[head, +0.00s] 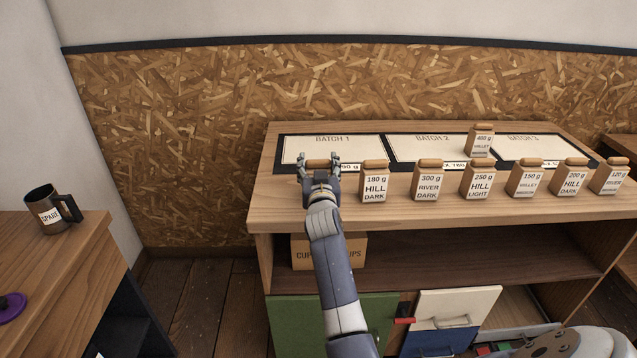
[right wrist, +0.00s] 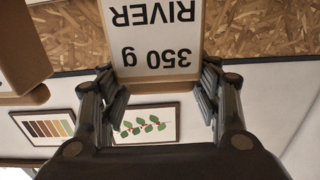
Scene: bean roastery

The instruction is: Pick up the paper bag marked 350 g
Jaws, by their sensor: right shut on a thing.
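My right gripper (head: 320,164) is at the left end of the row of bags on the counter. It is shut on the 350 g bag; the bag's brown top (head: 318,163) shows between the fingers. In the right wrist view the 350 g bag (right wrist: 152,45) appears upside down, its white label reading "350 g RIVER", with a finger on each side. The gripper and arm hide most of the bag in the head view. Its base is hidden, so I cannot tell whether it touches the counter. My left gripper is not in view.
The 180 g bag (head: 375,182) stands close on the right, with several more bags beyond it. A 400 g bag (head: 480,140) stands behind, by the batch panels (head: 430,147). A box (head: 352,251) sits on the shelf below. A dark mug (head: 50,211) stands on the left table.

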